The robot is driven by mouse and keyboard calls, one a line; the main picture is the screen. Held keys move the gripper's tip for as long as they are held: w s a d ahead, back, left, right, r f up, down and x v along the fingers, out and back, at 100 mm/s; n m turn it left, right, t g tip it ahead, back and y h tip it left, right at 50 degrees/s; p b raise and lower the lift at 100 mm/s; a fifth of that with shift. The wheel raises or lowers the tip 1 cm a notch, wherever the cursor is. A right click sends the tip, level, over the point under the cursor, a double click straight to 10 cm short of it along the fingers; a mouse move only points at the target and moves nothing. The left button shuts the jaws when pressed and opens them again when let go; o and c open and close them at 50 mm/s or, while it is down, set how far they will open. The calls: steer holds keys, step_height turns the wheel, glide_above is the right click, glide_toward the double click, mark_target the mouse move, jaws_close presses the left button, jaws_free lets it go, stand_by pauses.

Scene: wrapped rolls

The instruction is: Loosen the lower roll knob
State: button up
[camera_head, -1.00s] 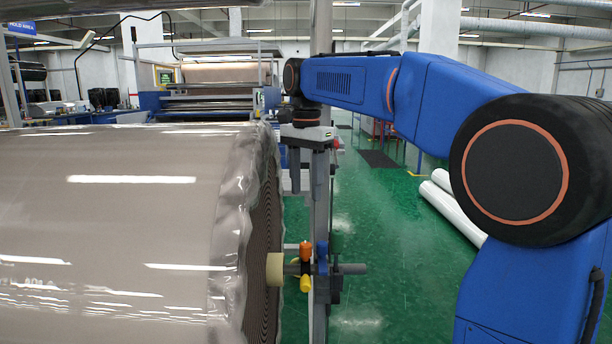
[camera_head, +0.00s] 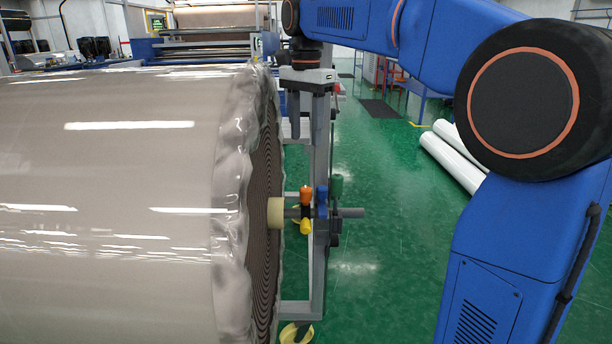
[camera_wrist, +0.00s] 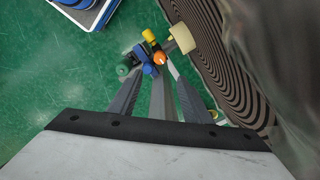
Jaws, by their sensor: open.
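A wrapped roll (camera_head: 120,180) fills the left of the head view, its cream core (camera_head: 275,213) on a grey shaft. Beside the core sit an orange knob (camera_head: 306,195), a yellow knob (camera_head: 306,226), a blue knob (camera_head: 321,200) and a green knob (camera_head: 337,187). The wrist view shows the orange knob (camera_wrist: 159,58) and blue knob (camera_wrist: 142,54) beyond the fingers. My gripper (camera_head: 306,125) is open and empty, pointing down above the knobs, apart from them. Yellow parts (camera_head: 296,333) show at the bottom edge, mostly cut off; I cannot tell a lower knob there.
A grey upright post (camera_head: 320,260) stands just right of the roll's end, close to my gripper. White rolls (camera_head: 452,155) lie on the green floor (camera_head: 385,250) at right. The floor between them and the post is clear. A machine (camera_head: 205,50) stands behind.

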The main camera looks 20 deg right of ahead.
mark_target(306, 188)
step_height(306, 188, down, 16)
steer(key=shift+r, duration=0.15)
stand_by(0.3)
